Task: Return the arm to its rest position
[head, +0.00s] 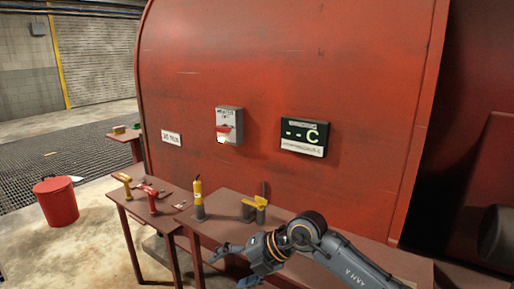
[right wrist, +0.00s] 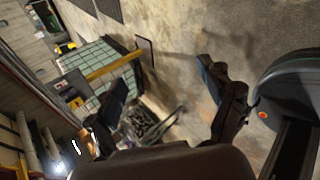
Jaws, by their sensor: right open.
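My right arm (head: 345,262) reaches in from the lower right in the head view, bent at a dark round joint. Its gripper (head: 228,266) points left, in front of the table's near edge. In the right wrist view the two dark fingers of the gripper (right wrist: 165,82) stand wide apart. Nothing is between them but the distant floor. The gripper is open and empty. My left gripper is not in view.
A reddish table (head: 222,229) holds a yellow-topped cylinder (head: 198,202) and a yellow tool (head: 254,203). A second table (head: 163,212) holds a red drill (head: 151,197) and a yellow drill (head: 123,182). A red bucket (head: 56,206) stands left. A switch box (head: 229,127) and display (head: 305,136) are on the red wall.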

